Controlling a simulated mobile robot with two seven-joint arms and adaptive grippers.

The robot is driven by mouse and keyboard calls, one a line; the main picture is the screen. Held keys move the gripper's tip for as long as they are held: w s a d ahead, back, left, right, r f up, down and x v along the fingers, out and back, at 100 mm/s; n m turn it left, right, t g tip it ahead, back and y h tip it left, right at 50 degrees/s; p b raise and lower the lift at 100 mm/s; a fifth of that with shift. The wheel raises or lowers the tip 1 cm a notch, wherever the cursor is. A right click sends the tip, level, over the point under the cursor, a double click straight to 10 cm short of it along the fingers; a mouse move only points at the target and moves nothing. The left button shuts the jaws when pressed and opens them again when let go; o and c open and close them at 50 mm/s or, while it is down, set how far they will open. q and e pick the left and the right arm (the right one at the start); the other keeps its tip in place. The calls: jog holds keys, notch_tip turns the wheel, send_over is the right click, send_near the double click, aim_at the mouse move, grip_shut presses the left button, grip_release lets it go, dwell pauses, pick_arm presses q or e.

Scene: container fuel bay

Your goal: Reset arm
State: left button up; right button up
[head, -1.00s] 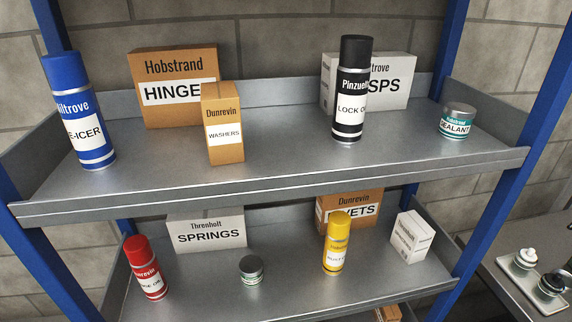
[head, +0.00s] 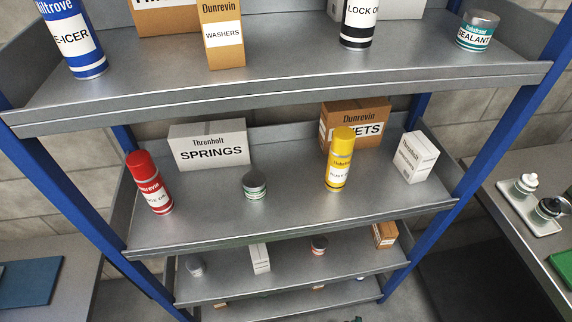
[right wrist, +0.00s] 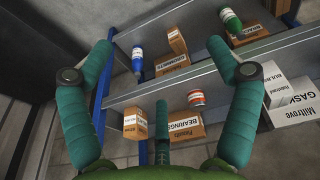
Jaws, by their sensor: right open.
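My right gripper (right wrist: 158,62) shows in the right wrist view with its green fingers spread wide apart and nothing between them. Past the fingers is a shelf unit with boxes, a blue-and-white can (right wrist: 137,60) and a green bottle (right wrist: 230,20); the fingers appear apart from these. Neither of my arms shows in the head view. My left gripper is not in any view.
A blue-framed metal shelf unit (head: 290,88) fills the head view. It holds a red can (head: 148,183), a yellow can (head: 340,160), a springs box (head: 208,145) and a sealant tin (head: 478,31). Side tables stand left (head: 75,270) and right (head: 520,220).

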jog(key=s+d+f+g+b, duration=0.1)
jog(key=s+d+f, duration=0.1)
jog(key=s+f, duration=1.3)
notch_tip(320, 180, down, 2)
jog(key=shift+s+d+b, duration=0.2)
jog(key=shift+d+b, duration=0.2)
